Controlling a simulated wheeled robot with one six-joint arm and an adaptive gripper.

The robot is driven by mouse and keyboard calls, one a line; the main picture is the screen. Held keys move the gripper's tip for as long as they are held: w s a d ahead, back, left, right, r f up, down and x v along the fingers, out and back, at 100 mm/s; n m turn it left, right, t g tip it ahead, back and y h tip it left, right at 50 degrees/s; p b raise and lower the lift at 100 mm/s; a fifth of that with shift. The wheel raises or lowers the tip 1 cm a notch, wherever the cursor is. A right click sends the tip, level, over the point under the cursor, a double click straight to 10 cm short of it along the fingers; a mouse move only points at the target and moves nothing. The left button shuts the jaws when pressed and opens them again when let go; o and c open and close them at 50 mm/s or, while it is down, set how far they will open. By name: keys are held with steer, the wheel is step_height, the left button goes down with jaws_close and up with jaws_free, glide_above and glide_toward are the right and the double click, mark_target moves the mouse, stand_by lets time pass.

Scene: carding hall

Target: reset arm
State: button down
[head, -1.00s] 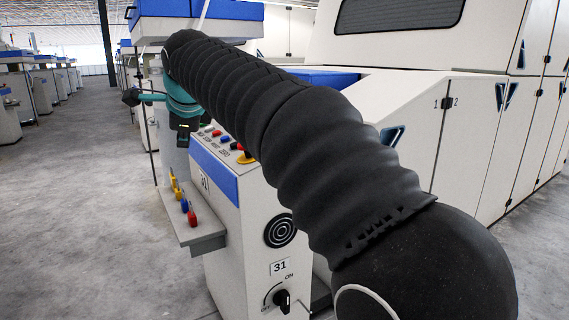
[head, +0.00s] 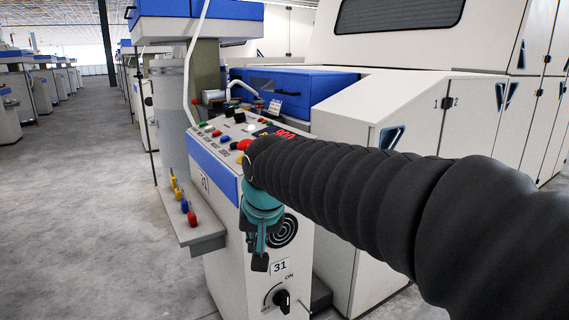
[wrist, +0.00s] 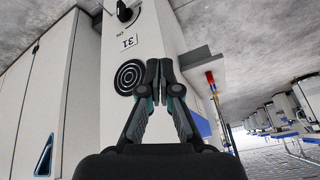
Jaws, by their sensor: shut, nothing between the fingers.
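My gripper (head: 259,262) hangs pointing down in front of the white control cabinet numbered 31 (head: 226,235) in the head view. It is teal and dark, at the end of my black sleeved arm. In the wrist view my gripper (wrist: 159,66) has its fingertips together with nothing between them. The round black vent (wrist: 129,77) shows just left of the fingers there. The rotary ON switch (head: 282,299) sits below my gripper in the head view. My arm hides part of the cabinet's top and right side.
A small shelf (head: 203,235) with coloured handles juts from the cabinet's left side. The button panel (head: 225,135) is on the cabinet top. A blue box (head: 320,92) and large white machine (head: 490,105) stand behind. The grey floor (head: 90,190) at left is clear.

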steer(key=s+d+f+h, duration=0.1)
steer(key=s+d+f, duration=0.3)
steer(key=s+d, duration=0.5)
steer(key=s+d+f+m+h, duration=0.1)
steer(key=s+d+f, duration=0.3)
steer(key=s+d, duration=0.6)
steer(key=shift+d+f+t, duration=0.3)
steer(key=shift+d+t, duration=0.1)
steer(key=shift+d, duration=0.8)
